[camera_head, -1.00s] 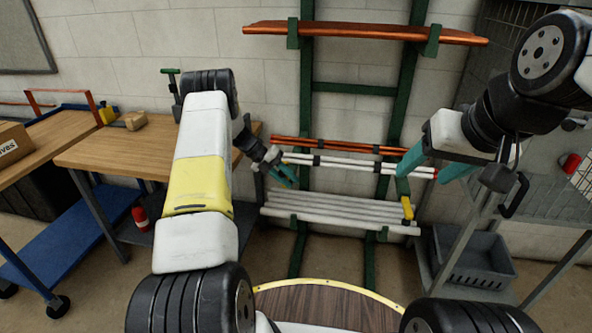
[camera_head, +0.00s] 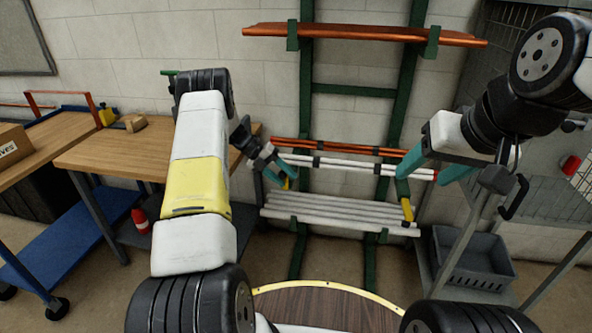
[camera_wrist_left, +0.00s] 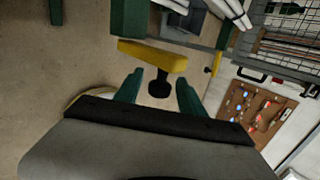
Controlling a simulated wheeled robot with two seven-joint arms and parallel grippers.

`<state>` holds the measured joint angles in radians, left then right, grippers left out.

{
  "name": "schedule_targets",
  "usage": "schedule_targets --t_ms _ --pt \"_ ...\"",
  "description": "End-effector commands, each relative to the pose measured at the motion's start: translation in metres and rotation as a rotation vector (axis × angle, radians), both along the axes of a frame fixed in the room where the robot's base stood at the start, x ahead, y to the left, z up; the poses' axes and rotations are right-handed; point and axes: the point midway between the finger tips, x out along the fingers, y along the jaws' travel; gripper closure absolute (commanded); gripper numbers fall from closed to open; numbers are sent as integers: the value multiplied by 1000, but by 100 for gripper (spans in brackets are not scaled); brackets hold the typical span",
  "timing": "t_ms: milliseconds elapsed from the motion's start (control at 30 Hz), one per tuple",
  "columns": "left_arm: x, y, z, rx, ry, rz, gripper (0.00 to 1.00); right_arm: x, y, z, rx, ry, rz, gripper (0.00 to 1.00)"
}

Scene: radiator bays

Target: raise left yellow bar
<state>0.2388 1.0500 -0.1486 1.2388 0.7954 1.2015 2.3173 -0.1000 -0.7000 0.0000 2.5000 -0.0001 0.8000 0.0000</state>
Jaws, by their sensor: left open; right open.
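The left yellow bar (camera_wrist_left: 152,55) lies crosswise just beyond my left fingertips in the left wrist view, with a black knob-ended stem (camera_wrist_left: 158,86) below it. In the head view only a small yellow piece of this bar (camera_head: 287,184) shows by my left gripper (camera_head: 287,171); the rest is hidden. My left gripper (camera_wrist_left: 158,92) is open, its teal fingers either side of the black stem, with no clear contact. My right gripper (camera_head: 432,168) is open and empty before the right of the rack.
The green rack (camera_head: 306,70) holds copper pipes (camera_head: 365,33) high up and white pipes (camera_head: 340,212) low down. A second yellow bar (camera_head: 407,209) is at its right. A wooden workbench (camera_head: 120,150) stands left; a grey cart with a bin (camera_head: 475,265) stands right.

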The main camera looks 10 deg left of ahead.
Motion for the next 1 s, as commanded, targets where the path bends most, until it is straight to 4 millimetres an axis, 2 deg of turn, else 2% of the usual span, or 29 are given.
schedule_targets --t_ms 100,300,767,867,967,1000 --pt "0 16 16 1 -2 2 53 0 0 0 0 0 0 40" --pt "0 35 35 1 -1 2 53 0 0 0 0 0 0 40" --pt "-2 40 44 3 -10 -8 53 0 0 0 0 0 0 40" --pt "-4 37 63 24 -70 -62 53 0 0 0 0 0 0 40" --pt "-14 31 100 70 -193 -180 53 0 0 0 0 0 0 40" --pt "-20 28 118 97 -259 -248 53 0 0 0 0 0 0 40"
